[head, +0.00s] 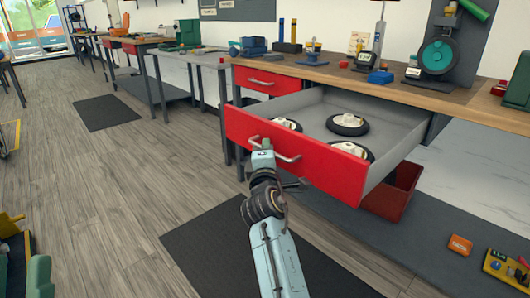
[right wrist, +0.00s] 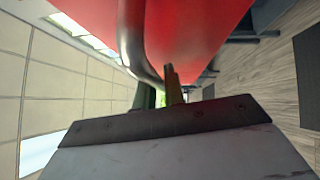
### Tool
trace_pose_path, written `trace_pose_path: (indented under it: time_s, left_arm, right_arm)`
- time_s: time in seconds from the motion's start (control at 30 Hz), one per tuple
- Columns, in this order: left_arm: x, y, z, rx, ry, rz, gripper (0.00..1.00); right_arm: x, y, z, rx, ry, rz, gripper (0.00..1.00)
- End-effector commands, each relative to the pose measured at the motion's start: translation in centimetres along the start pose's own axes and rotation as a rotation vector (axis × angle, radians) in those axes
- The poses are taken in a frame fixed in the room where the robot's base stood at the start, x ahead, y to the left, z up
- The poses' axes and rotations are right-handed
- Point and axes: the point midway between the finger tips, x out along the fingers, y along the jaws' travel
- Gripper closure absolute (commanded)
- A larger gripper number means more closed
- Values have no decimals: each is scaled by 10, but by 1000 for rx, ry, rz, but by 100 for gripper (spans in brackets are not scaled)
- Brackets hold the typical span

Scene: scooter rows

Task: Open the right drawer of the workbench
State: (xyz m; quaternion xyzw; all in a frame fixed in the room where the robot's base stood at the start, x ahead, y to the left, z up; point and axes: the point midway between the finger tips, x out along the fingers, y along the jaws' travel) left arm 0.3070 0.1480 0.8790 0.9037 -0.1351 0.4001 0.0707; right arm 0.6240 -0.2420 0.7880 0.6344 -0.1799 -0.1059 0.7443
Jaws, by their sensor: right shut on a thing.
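The right drawer (head: 300,163) of the workbench (head: 330,75) is pulled well out, with a red front and a grey inside. Several white-hubbed black wheels (head: 347,124) lie in it. My right gripper (head: 262,150) is at the left end of the drawer's metal bar handle (head: 288,157) and is shut on it. In the right wrist view the handle (right wrist: 135,45) curves up close to the gripper finger (right wrist: 172,85), with the red front (right wrist: 200,35) beside it. My left gripper is in neither view.
A shut red drawer (head: 268,81) is to the left under the same top. A red bin (head: 393,190) stands on the lower shelf below the open drawer. A dark mat (head: 225,250) lies on the floor in front.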

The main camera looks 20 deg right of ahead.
Motion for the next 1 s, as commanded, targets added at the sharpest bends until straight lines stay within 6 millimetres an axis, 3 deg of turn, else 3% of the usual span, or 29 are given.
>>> trace_pose_path:
  time_s: [0.23,0.27,0.4,0.77,1.0]
  left_arm:
    - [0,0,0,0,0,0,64]
    - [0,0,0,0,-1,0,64]
    - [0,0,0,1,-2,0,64]
    - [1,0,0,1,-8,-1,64]
    - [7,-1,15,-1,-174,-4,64]
  right_arm:
    - [0,-1,0,-1,-3,-3,100]
    - [0,-1,1,-1,-3,-3,87]
    - [0,0,0,-1,-2,-2,68]
    - [0,2,0,-1,0,0,68]
    - [3,23,3,-2,0,2,68]
